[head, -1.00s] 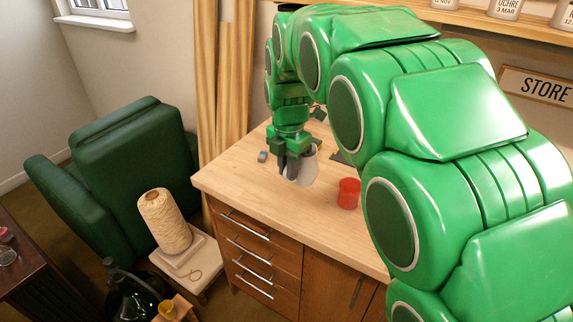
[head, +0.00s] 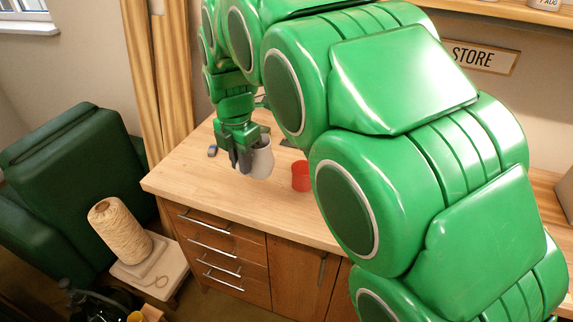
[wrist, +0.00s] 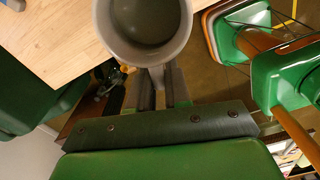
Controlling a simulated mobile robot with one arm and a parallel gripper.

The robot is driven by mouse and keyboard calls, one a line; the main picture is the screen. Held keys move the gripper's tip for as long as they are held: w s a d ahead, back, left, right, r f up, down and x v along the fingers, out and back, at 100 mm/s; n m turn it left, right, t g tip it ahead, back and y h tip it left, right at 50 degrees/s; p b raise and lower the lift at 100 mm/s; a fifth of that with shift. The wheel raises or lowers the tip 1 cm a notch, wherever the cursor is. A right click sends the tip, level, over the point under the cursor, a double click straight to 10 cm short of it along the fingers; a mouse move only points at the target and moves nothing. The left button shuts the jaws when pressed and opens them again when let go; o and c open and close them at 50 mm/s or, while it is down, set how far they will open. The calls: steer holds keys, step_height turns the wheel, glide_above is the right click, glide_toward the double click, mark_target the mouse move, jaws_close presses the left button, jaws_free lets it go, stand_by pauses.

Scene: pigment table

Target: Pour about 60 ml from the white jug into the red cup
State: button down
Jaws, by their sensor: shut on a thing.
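The white jug (head: 262,162) is at the right side of my gripper (head: 244,160) in the head view, above the wooden worktop and roughly upright. My gripper is shut on the jug's handle. The wrist view looks down into the jug (wrist: 185,38), with the fingers (wrist: 159,88) around its handle; the inside is grey-green, and I cannot tell how full it is. The red cup (head: 301,177) stands upright on the worktop, to the right of the jug and apart from it. The cup is not seen in the wrist view.
The worktop (head: 200,180) has clear room left of the cup. A thread cone (head: 119,231) stands on a low stool, beside a green armchair (head: 75,150). My arm hides the worktop's right part.

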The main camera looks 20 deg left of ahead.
steer(key=shift+w+a+f+m, duration=1.4)
steer(key=shift+w+f+m, duration=0.35)
steer(key=shift+f+m, duration=0.05)
steer(key=shift+w+a+f+m, duration=1.4)
steer(key=shift+w+f+m, duration=0.4)
steer(key=shift+w+a+f+m, duration=1.4)
steer(key=shift+w+f+m, duration=0.35)
steer(key=shift+f+m, duration=0.05)
steer(key=w+d+r+g+y, duration=0.3)
steer(key=d+r+y, duration=0.3)
steer(key=d+y, duration=0.3)
steer(key=shift+r+g+y, duration=0.3)
steer(key=shift+y, duration=0.3)
steer(key=shift+w+d+r+y, duration=0.15)
steer(key=shift+d+r+y, duration=0.3)
steer(key=shift+y, duration=0.35)
steer(key=shift+w+d+r+g+p, duration=0.1)
steer(key=shift+d+g+p, duration=0.15)
steer(key=shift+g+p, duration=0.05)
steer(key=shift+w+d+r+y, duration=0.15)
steer(key=shift+d+r+y, duration=0.15)
steer(key=shift+d+y, duration=0.35)
